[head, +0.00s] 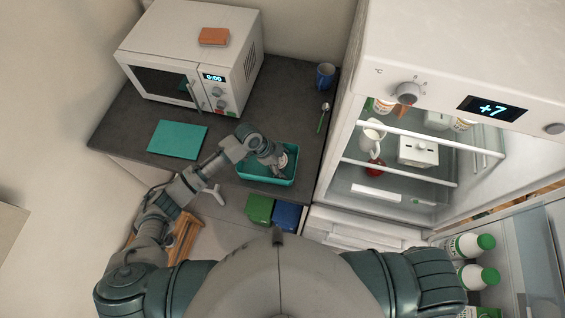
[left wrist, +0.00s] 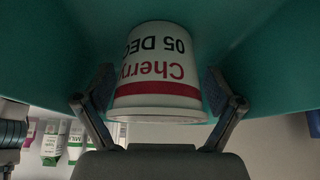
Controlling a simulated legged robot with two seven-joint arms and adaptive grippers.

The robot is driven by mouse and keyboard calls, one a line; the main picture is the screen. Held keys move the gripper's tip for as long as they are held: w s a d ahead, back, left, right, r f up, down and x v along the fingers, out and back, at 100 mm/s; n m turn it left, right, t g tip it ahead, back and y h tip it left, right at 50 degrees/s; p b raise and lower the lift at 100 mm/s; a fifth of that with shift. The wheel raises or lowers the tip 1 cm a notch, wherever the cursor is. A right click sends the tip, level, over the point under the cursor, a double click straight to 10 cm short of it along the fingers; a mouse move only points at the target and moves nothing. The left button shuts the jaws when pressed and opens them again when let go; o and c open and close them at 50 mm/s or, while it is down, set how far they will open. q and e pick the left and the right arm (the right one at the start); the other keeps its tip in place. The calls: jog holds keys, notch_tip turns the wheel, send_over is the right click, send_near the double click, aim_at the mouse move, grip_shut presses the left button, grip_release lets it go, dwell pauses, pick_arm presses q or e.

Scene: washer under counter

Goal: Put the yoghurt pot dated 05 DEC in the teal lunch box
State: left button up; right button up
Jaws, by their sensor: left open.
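The teal lunch box (head: 252,176) is open on the dark counter, near its front edge. My left gripper (head: 280,164) reaches down into it. In the left wrist view, the white yoghurt pot (left wrist: 155,75) with a red band reads "Cherry 05 DEC" upside down. The teal walls of the lunch box (left wrist: 250,60) surround it. The fingers of my left gripper (left wrist: 160,90) stand on either side of the pot, open, with a small gap at each side. In the head view the gripper partly hides the pot. My right gripper is not in view.
A teal lid-like panel (head: 177,139) lies left of the box. The open fridge (head: 400,150) is at the right. Green (head: 260,208) and blue (head: 289,216) bins are below.

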pick_arm(q)
jog(key=shift+r, duration=0.1)
jog(key=shift+a+r, duration=0.25)
jog(key=v, duration=1.1)
jog(key=shift+a+r+b, duration=0.15)
jog(key=shift+a+b, duration=0.2)
jog(key=shift+b, duration=0.1)
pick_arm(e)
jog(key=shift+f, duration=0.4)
pick_arm(q)
jog(key=shift+a, duration=0.2)
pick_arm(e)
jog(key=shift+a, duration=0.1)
